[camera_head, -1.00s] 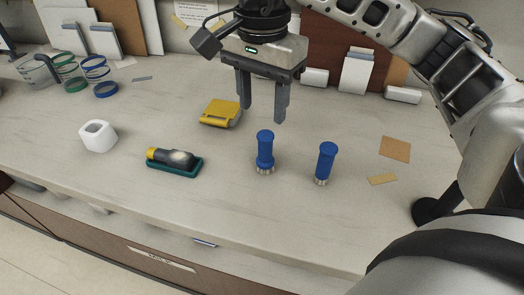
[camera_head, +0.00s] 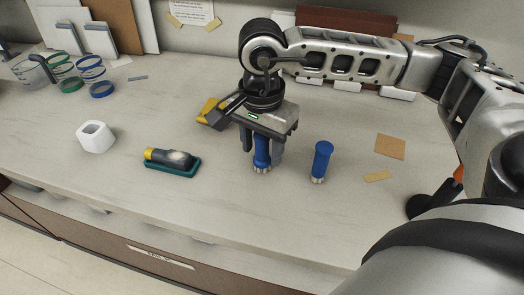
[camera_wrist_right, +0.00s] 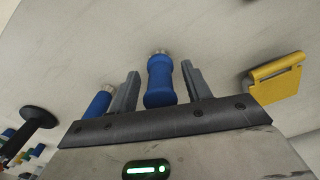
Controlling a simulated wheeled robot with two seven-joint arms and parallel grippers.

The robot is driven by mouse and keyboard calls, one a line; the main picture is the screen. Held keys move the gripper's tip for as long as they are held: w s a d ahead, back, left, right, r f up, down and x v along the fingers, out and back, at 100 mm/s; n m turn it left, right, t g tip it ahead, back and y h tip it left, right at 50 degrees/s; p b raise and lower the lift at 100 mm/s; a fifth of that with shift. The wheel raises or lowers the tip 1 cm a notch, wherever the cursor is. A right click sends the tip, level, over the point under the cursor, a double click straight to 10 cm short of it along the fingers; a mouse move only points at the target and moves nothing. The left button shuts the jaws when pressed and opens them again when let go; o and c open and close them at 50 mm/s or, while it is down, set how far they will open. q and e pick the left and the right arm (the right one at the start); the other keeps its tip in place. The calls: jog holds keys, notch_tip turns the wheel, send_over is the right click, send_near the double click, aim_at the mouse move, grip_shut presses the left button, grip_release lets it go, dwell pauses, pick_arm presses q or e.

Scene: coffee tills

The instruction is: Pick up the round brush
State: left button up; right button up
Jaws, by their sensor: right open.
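Two blue-handled brushes with metallic-looking lower ends stand upright on the counter: the left brush (camera_head: 262,152) and the right brush (camera_head: 321,161). I cannot tell from their shapes which is the round one. My right gripper (camera_head: 262,160) is open and lowered over the left brush, with one finger on each side. In the right wrist view, the left brush (camera_wrist_right: 160,82) stands between the spread fingers (camera_wrist_right: 160,70), with a gap on both sides. The other brush (camera_wrist_right: 97,106) shows outside the fingers, partly hidden. My left gripper is not in view.
A teal tray (camera_head: 172,172) holding a yellow-and-black item lies left of the gripper. A yellow object (camera_head: 208,108) sits behind it, partly hidden. A white cup-like block (camera_head: 95,137) is further left. Brown cards (camera_head: 390,146) lie right. The front counter is clear.

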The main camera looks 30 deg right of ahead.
grip_shut()
jog(key=shift+r, duration=0.1)
